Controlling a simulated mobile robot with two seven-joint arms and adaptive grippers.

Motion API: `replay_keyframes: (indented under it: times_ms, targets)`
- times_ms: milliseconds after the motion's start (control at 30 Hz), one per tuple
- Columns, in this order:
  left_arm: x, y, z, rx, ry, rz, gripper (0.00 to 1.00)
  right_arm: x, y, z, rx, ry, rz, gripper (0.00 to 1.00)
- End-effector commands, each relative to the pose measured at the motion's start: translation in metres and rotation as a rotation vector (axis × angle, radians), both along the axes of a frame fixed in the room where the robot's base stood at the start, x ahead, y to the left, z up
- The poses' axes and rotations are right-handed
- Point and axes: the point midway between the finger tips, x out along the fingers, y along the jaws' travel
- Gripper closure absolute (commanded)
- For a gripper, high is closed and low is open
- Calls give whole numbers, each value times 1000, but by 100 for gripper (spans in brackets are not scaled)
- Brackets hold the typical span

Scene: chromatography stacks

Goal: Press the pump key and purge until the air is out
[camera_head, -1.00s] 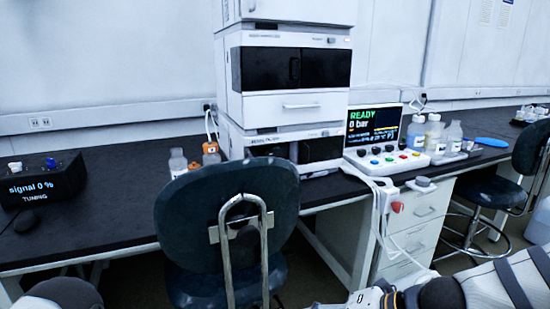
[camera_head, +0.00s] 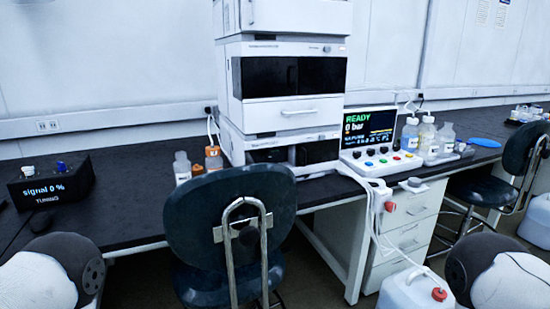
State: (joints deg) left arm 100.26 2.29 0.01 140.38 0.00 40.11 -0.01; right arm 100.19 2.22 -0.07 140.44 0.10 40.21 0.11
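The control panel (camera_head: 383,163) stands on the bench right of the stack, with a row of coloured keys on its sloped front. Which key is the pump key is too small to read. Only parts of my arms show at the lower left and lower right corners. Both grippers are outside the picture.
A dark chair (camera_head: 228,225) stands before the bench, in front of the stack. Bottles (camera_head: 427,136) stand right of the panel, and two more bottles (camera_head: 182,167) left of the stack. A signal box (camera_head: 52,188) reads "signal 0 %". A white canister (camera_head: 412,290) with a red cap is on the floor.

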Motion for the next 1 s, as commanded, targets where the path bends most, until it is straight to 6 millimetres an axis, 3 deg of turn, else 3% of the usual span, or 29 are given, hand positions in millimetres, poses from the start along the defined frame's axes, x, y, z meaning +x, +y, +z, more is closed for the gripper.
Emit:
replay_keyframes:
  times_ms: [33, 100, 1000]
  targets:
    - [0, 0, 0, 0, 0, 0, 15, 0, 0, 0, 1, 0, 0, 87]
    - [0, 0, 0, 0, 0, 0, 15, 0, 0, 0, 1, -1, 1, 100]
    - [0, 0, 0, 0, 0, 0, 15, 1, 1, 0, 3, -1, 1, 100]
